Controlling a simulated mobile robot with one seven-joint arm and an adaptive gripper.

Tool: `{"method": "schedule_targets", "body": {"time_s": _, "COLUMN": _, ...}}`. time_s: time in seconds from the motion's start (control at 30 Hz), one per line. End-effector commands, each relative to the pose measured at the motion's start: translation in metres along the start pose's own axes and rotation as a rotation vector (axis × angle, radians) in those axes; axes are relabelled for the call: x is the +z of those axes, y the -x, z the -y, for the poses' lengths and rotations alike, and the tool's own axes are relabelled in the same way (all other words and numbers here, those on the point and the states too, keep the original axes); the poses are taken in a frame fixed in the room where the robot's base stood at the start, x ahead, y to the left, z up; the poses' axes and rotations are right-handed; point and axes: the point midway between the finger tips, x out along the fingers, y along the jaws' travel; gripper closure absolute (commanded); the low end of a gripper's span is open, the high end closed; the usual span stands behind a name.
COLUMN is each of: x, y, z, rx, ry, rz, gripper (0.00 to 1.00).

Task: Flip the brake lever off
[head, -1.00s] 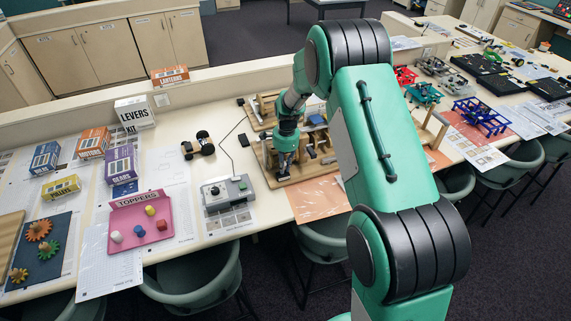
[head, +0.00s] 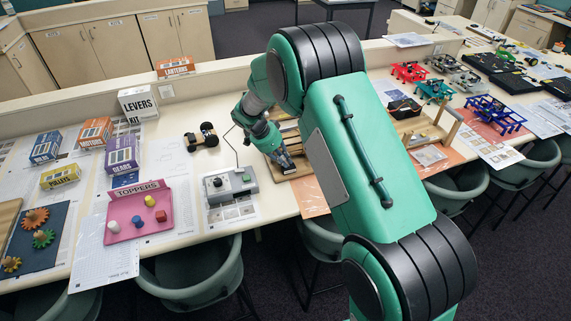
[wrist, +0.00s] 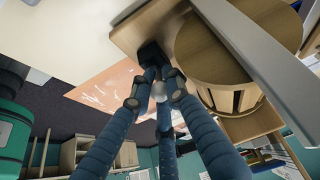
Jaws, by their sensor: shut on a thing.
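My gripper (head: 288,166) is at the front edge of a wooden model board (head: 287,128), slanting down to the right. My forearm hides most of the board. In the wrist view, the blue fingers of my gripper (wrist: 155,76) come together at a small black piece (wrist: 152,52) on the board's edge, likely the brake lever's end. A small silvery round part (wrist: 159,92) shows between the fingers. A wooden drum (wrist: 212,50) stands right beside them. The lever's full shape and angle are hidden.
A long grey bar (wrist: 262,72) crosses close by the drum. A grey control box (head: 229,184) and a pink toppers tray (head: 137,211) stand left of my gripper. Chairs (head: 200,275) line the table's front. A wooden-framed model (head: 422,125) is to the right.

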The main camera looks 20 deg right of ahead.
Motion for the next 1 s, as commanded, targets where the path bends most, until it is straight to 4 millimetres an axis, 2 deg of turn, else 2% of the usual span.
{"method": "schedule_targets", "body": {"time_s": 0.5, "x": -0.0004, "y": 0.0031, "z": 0.0022, "rx": -0.002, "ry": 0.000, "rz": -0.016, "gripper": 1.00}}
{"method": "schedule_targets", "body": {"time_s": 0.53, "x": -0.0004, "y": 0.0031, "z": 0.0022, "rx": -0.002, "ry": 0.000, "rz": -0.016, "gripper": 0.80}}
{"method": "schedule_targets", "body": {"time_s": 0.57, "x": -0.0003, "y": 0.0031, "z": 0.0021, "rx": -0.002, "ry": 0.000, "rz": -0.016, "gripper": 0.74}}
{"method": "schedule_targets", "body": {"time_s": 1.0, "x": 0.0003, "y": 0.0032, "z": 0.0010, "rx": 0.001, "ry": 0.000, "rz": -0.015, "gripper": 0.74}}
